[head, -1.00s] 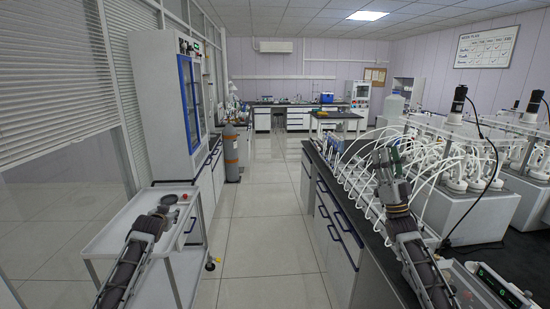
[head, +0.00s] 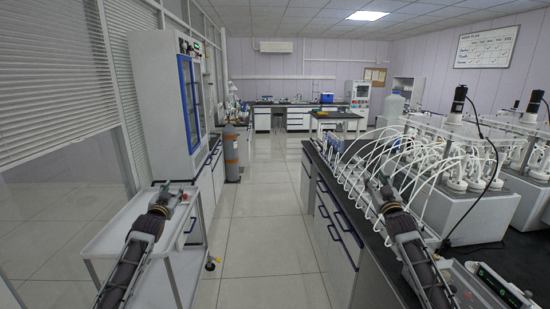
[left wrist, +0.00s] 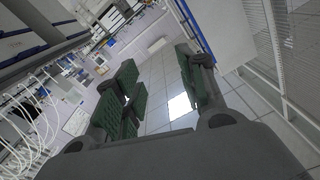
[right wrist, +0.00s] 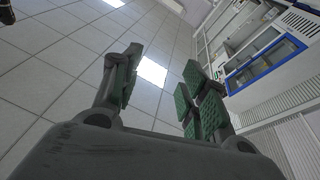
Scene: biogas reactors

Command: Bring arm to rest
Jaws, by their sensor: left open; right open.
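My left arm comes in from the left in the head view, and its left gripper (head: 173,194) is over the white cart. In the left wrist view, the same gripper (left wrist: 162,78) is open, with green pads apart and nothing between them. My right gripper (head: 377,185) is over the dark bench top beside the white tubes. In the right wrist view, this gripper (right wrist: 158,85) is open and empty, its green pads apart. Neither gripper holds anything.
The white cart (head: 110,237) stands at left. The dark-topped bench (head: 373,255) carries a row of curved white tubes (head: 362,170), reactors (head: 480,165) and a device with green digits (head: 492,283) near my right arm. The tiled aisle (head: 262,215) between is clear.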

